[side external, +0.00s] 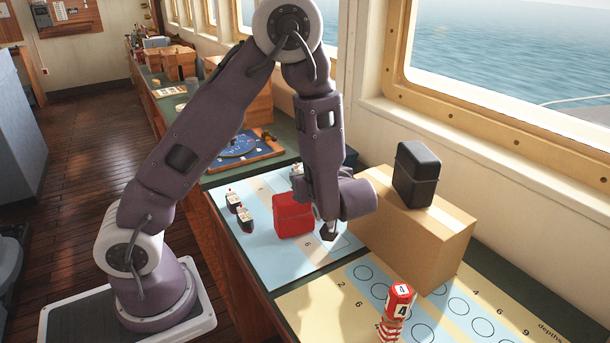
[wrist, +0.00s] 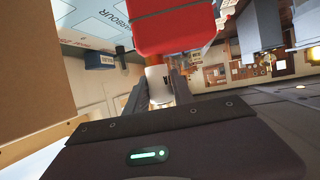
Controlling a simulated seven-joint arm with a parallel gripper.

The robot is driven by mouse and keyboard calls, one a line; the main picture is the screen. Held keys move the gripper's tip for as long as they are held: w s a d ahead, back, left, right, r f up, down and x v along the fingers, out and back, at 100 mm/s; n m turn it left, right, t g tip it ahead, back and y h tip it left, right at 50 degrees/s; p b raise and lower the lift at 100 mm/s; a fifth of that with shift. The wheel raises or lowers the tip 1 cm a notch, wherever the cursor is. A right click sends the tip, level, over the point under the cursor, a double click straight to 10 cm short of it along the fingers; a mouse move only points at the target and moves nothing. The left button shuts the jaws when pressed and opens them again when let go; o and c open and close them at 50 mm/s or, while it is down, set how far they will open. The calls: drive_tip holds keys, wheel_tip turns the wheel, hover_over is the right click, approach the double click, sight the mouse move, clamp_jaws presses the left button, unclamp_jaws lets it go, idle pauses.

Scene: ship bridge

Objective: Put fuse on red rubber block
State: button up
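The red rubber block (side external: 293,215) stands upright on the light-blue chart, left of my gripper (side external: 328,232) in the side view. In the wrist view the red block (wrist: 175,25) fills the top centre, just beyond the fingertips. My gripper's fingers (wrist: 160,88) have a small white cylinder with a dark mark, seemingly the fuse (wrist: 157,82), between them. They appear closed on its two sides. The fuse cannot be made out in the side view. My gripper is low, beside the block and close to the cardboard box.
A cardboard box (side external: 418,232) stands right of my gripper, with a black block (side external: 416,174) on top. A red-and-white piece marked 4 (side external: 396,305) stands on the yellow chart (side external: 320,318) in front.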

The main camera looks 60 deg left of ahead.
drive_tip(key=o, duration=0.4)
drive_tip(key=shift+r, duration=0.1)
drive_tip(key=v, duration=1.2)
drive_tip(key=shift+r, duration=0.15)
